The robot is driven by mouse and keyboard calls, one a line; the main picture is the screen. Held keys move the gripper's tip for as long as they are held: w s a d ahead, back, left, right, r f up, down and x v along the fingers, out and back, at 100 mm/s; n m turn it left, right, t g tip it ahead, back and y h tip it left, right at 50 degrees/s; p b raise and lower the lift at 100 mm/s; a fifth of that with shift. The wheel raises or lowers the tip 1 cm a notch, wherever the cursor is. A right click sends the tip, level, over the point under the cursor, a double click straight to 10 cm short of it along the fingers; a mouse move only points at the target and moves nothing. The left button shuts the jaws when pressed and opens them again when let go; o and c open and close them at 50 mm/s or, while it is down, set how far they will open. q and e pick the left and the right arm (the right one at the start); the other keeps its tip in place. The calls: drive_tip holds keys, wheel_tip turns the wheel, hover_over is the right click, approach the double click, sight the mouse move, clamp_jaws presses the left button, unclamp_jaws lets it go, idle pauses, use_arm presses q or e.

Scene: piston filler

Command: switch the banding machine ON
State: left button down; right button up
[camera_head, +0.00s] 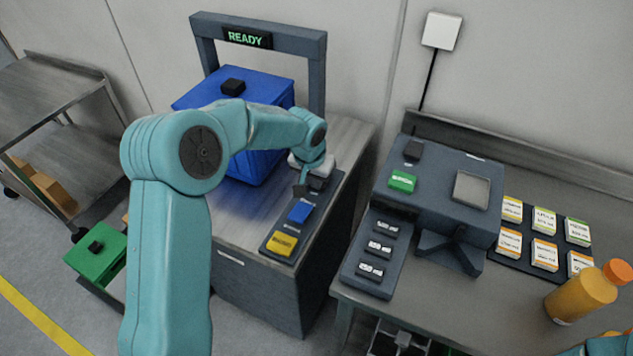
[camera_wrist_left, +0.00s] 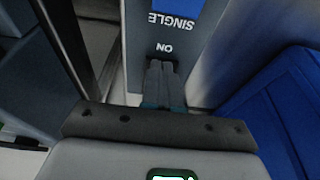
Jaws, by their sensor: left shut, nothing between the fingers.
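The banding machine (camera_head: 300,270) is a grey cabinet with a dark arch and a green-lit READY display (camera_head: 246,38). Its control panel (camera_head: 268,246) has a dark switch (camera_head: 319,183) at the far end, a blue button (camera_head: 300,211) and a yellow button (camera_head: 283,243). My left gripper (camera_head: 301,190) is shut and empty, pointing down at the switch end. In the left wrist view its fingertips (camera_wrist_left: 163,68) are just by the ON label (camera_wrist_left: 164,48), with the SINGLE label (camera_wrist_left: 172,20) beyond. The fingers hide the switch there; I cannot tell if they touch it.
A blue box (camera_head: 262,84) with a black knob sits under the arch, close to my left arm. A second dark machine (camera_head: 440,190) and cards (camera_head: 545,222) stand on the right bench. A gripper-like part, perhaps my right one, shows cut off at the bottom edge.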

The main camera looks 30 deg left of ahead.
use_arm(q)
drive_tip(key=shift+r, duration=0.1)
drive_tip(key=shift+r+p, duration=0.55)
drive_tip(key=shift+r, duration=0.2)
drive_tip(key=shift+r, duration=0.3)
drive_tip(key=s+v, duration=0.1)
drive_tip(key=v, duration=1.2)
drive_tip(key=shift+s+p, duration=0.35)
drive_tip(key=shift+f, duration=0.2)
